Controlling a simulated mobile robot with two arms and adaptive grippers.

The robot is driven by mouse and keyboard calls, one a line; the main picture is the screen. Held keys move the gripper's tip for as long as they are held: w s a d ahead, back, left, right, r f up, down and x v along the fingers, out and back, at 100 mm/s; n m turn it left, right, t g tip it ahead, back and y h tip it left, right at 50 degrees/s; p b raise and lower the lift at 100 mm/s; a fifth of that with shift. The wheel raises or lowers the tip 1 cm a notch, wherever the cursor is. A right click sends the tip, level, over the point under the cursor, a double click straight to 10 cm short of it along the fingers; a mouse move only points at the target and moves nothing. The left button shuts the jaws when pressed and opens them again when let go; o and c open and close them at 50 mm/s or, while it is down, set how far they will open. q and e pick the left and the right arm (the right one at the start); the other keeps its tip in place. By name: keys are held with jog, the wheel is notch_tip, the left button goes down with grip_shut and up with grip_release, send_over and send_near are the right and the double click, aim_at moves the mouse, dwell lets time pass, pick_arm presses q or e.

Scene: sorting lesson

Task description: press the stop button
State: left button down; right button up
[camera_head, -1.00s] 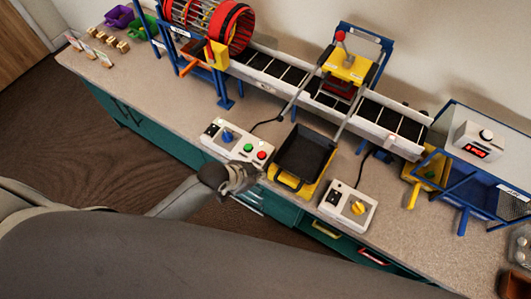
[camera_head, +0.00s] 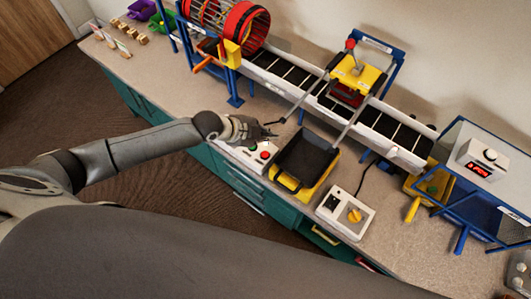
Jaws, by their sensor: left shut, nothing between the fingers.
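The stop button, a red round button (camera_head: 265,155), sits at the right end of a white control box (camera_head: 241,157) on the counter. A green button (camera_head: 253,148) is just left of it. My left gripper (camera_head: 270,131) is shut and empty. It shows over the back of the box, a little above the red button in the picture, and appears apart from it. My gripper and wrist hide the left part of the box. My right gripper is not in view.
A black tray on a yellow base (camera_head: 305,160) stands close right of the box. A second white box with a yellow knob (camera_head: 354,215) is farther right. Behind runs a conveyor (camera_head: 277,72) with a red drum (camera_head: 243,28) at its left.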

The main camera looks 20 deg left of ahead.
aim_at(266, 156)
pick_arm(q)
jog(key=shift+a, duration=0.15)
notch_tip(266, 156, down, 9)
jog(key=b, duration=0.7)
dwell(0.5)
jog(key=shift+b, duration=0.3)
dwell(0.4)
jog(key=shift+f, duration=0.35)
